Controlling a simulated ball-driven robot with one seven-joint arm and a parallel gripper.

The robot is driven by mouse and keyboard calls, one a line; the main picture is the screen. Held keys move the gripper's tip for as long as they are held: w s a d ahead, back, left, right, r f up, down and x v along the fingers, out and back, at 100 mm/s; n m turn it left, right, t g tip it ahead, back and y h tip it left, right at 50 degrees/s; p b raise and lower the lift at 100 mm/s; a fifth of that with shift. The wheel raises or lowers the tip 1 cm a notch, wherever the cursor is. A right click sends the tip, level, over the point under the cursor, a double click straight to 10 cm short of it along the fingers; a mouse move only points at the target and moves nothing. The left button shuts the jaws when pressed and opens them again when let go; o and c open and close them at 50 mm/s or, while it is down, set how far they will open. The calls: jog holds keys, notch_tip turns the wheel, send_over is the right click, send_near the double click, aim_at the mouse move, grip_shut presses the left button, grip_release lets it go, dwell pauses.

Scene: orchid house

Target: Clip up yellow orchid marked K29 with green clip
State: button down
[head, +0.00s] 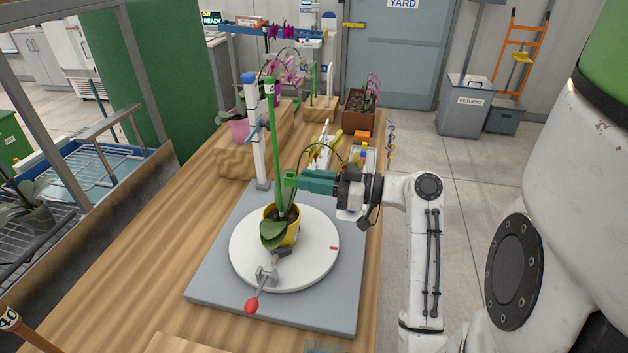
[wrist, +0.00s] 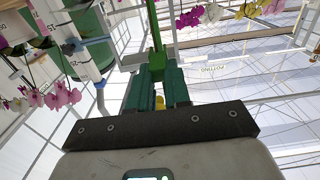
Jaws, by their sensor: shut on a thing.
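The potted orchid stands in a yellow pot (head: 288,232) on a white turntable (head: 325,262), with broad green leaves (head: 273,235). A tall green stake (head: 274,130) rises from the pot. A thin dark stem (head: 318,147) arches right, behind my gripper, towards yellow blooms (head: 322,158). I cannot read a K29 mark. My gripper (head: 296,181), with dark green fingers, is shut on a small bright green clip (head: 290,179) beside the stake. I cannot tell whether the clip is around stake or stem. In the wrist view, the fingers (wrist: 157,78) close below a bright green upright (wrist: 155,28).
A white post (head: 258,140) with a blue cap stands behind the turntable. A red-handled clamp (head: 265,278) sits at its front. A wooden block with a pink pot (head: 239,130) and a brown planter (head: 358,112) stand further back. The bench front left is clear.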

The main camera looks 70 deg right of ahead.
jog(key=shift+w, duration=0.2)
jog(key=shift+w+a, duration=0.1)
jog(key=shift+w, duration=0.25)
jog(key=shift+w+b, duration=0.45)
jog(key=shift+w, duration=0.4)
jog(key=c, duration=1)
grip_release()
jog(key=s+b, duration=0.2)
jog(key=s, duration=0.8)
jog(key=shift+s+d+b, duration=0.35)
jog(key=shift+s, duration=0.05)
